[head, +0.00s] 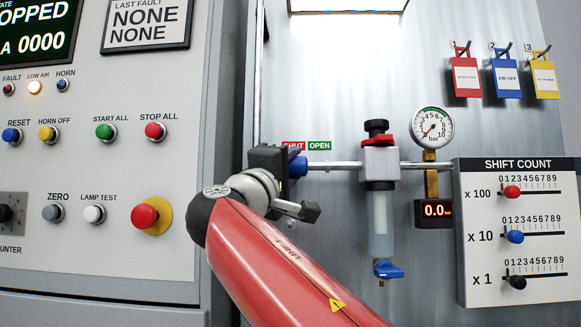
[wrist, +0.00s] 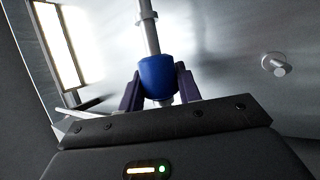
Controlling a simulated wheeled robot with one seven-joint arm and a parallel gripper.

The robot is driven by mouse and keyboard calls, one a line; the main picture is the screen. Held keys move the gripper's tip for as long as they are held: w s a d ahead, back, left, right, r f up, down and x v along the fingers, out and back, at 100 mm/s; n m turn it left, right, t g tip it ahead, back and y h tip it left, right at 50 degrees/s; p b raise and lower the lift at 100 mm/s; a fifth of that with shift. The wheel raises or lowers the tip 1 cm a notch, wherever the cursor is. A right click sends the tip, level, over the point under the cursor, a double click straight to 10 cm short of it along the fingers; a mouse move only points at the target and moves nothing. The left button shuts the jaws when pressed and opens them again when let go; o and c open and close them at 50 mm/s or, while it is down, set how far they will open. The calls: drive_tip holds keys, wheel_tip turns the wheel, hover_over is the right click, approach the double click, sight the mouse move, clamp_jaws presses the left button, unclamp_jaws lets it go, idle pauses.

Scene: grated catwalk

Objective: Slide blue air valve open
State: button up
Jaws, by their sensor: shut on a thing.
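The blue air valve (head: 298,166) is a blue sleeve on a horizontal pipe in the head view. It sits below the red SHUT label (head: 292,146), left of the green OPEN label (head: 319,146). In the wrist view the blue valve (wrist: 157,76) lies between the two dark fingers of my gripper (wrist: 160,88), which is shut on it. In the head view my gripper (head: 284,167) reaches the valve from the left, and my wrist hides part of both the valve and the pipe.
Right of the valve, the pipe meets a filter unit (head: 380,165) with a red-topped knob, then a pressure gauge (head: 431,127) near zero and a display (head: 434,210) reading 0.0. A button panel (head: 100,160) stands at the left, the SHIFT COUNT box (head: 470,230) at the right.

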sight(307, 169)
drive_tip(key=d+b, duration=0.1)
drive_tip(key=d, duration=0.2)
drive_tip(key=shift+d, duration=0.2)
drive_tip(key=o, duration=1)
drive_tip(key=b+v, duration=0.2)
drive_tip(key=v, duration=0.6)
